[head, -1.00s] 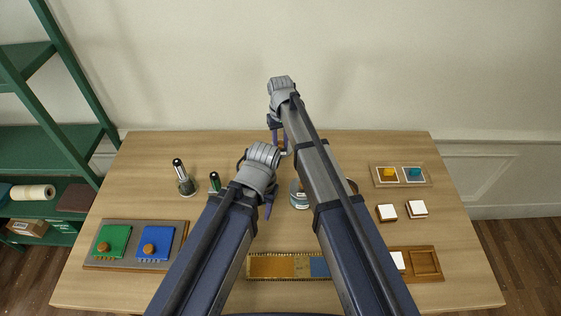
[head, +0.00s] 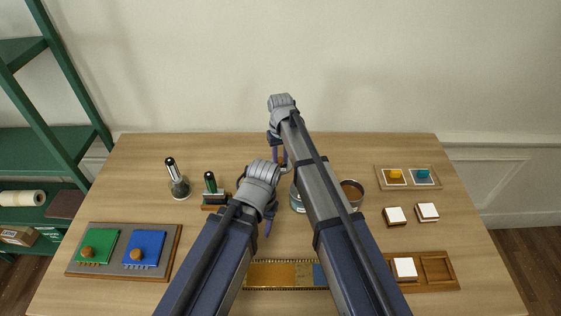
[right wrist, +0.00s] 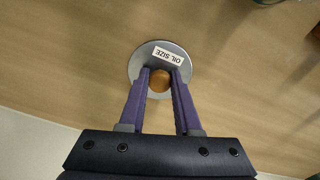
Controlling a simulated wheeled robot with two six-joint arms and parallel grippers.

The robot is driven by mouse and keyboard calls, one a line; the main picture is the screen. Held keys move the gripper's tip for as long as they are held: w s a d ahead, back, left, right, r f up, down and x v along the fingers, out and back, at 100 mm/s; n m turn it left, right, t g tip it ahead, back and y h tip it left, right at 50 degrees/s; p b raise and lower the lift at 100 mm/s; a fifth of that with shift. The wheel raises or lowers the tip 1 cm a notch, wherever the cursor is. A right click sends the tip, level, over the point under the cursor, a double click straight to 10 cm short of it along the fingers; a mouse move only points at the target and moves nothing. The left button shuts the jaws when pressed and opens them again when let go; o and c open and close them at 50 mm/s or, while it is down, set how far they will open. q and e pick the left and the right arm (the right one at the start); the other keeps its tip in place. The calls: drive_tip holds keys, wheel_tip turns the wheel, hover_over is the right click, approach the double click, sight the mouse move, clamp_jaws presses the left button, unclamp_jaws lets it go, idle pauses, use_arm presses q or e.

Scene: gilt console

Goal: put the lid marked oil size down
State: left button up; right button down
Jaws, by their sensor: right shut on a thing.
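The lid marked oil size (right wrist: 176,50) is a round grey disc with a white label and an orange-brown knob (right wrist: 159,82). In the right wrist view the label reads upside down. My right gripper (right wrist: 160,74) is shut on the knob. In the head view my right gripper (head: 279,152) points down over the back middle of the table, and the lid is mostly hidden there. I cannot tell whether the lid touches the wood. My left gripper (head: 270,218) hangs nearer the front, its fingers partly hidden.
A tin (head: 297,201) stands partly behind my right arm, and an open tin with brown contents (head: 353,189) is right of it. A brush in a jar (head: 178,184), a green-topped item (head: 210,184) and a tray with green and blue pads (head: 172,258) are left. Bare wood surrounds the lid.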

sight(281, 159)
use_arm(q)
drive_tip(key=shift+f, duration=0.15)
use_arm(e)
drive_tip(key=shift+f, duration=0.2)
drive_tip(key=c, duration=0.6)
unclamp_jaws()
drive_tip(key=shift+r, duration=0.1)
use_arm(q)
wheel_tip(281, 159, up, 12)
drive_tip(key=p, duration=1.2)
drive_tip(key=shift+r, duration=0.25)
use_arm(e)
wheel_tip(281, 159, up, 12)
drive_tip(key=shift+r, duration=0.2)
